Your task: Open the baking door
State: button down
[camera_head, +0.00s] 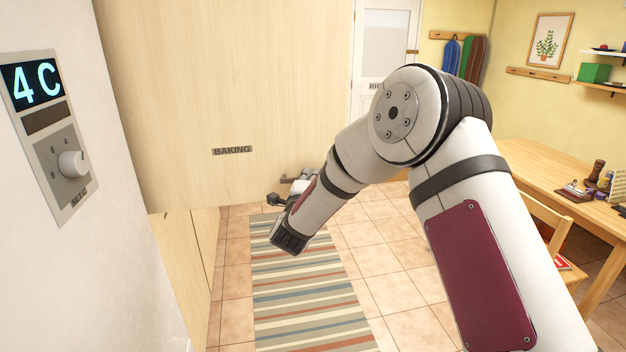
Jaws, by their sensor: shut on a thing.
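The baking door (225,80) is a large pale wood panel at the upper left, with a dark "BAKING" label (232,150) near its lower edge. A small grey handle-like piece (288,179) shows just below the door's lower right edge. My gripper (276,199) is small in view there, partly hidden behind my white arm. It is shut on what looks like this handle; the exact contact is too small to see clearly. How far the door stands open cannot be told from this view.
A wall panel (50,130) with a "4 C" display and a knob is at left. A striped rug (300,300) lies on the tiled floor (385,290). A wooden table (530,165) and chair (545,222) stand at right. A white door (385,45) is behind.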

jog(key=c, duration=1.6)
grip_release()
jog(key=shift+a, duration=0.1)
jog(key=s+a, duration=0.2)
jog(key=s, duration=0.9)
jog(key=shift+s, duration=0.35)
jog(key=shift+a, duration=0.1)
